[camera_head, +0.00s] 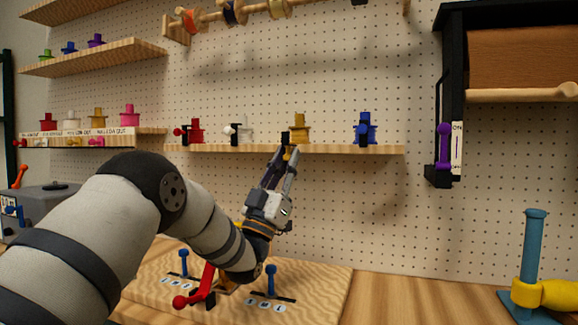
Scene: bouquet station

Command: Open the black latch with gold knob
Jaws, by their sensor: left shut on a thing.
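The black latch (285,137) shows as a small dark upright piece at the front edge of the middle wooden shelf, left of a gold spool-like piece (300,128). A small patch of gold, the knob (287,156), shows between the fingertips of my left gripper (287,153). The gripper reaches up from below the shelf and is shut on the knob. The fingers hide most of the knob and the lower part of the latch. My right gripper is not in view.
The shelf (350,149) also bears a red piece (195,131), a white piece (240,132) and a blue piece (365,128). Below, a wooden board (325,280) has blue and red levers. A black-framed unit with a purple handle (444,147) hangs at the right.

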